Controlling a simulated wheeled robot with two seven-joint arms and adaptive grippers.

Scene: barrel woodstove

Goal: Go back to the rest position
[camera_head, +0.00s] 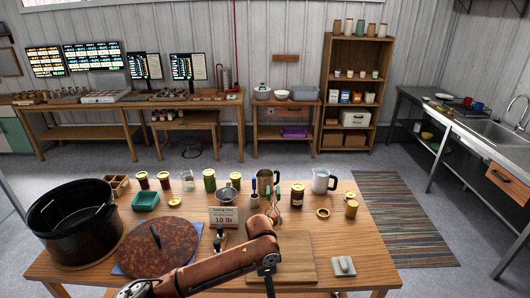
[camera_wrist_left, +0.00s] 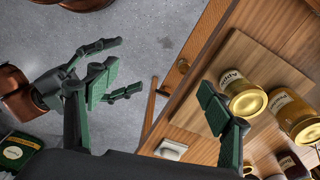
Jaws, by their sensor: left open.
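My left arm reaches in over the front of the wooden table (camera_head: 365,235). Its dark gripper (camera_head: 268,282) hangs near the front edge beside the cutting board (camera_head: 297,262), partly cut off by the frame's bottom. In the left wrist view my left gripper (camera_wrist_left: 158,95) has its two green-padded fingers wide apart, with nothing between them. Another dark gripper, my right one (camera_wrist_left: 118,68), shows there beyond the left finger, over the grey floor; its fingers look apart and empty. It is not in the head view.
A black pot (camera_head: 75,225), a round brown lid (camera_head: 160,250), a "10 lb" sign (camera_head: 224,217), several jars and a steel pitcher (camera_head: 322,181) stand on the table. A small grey block (camera_head: 343,266) lies at front right. Gold-lidded jars (camera_wrist_left: 242,90) are near the left gripper in the wrist view.

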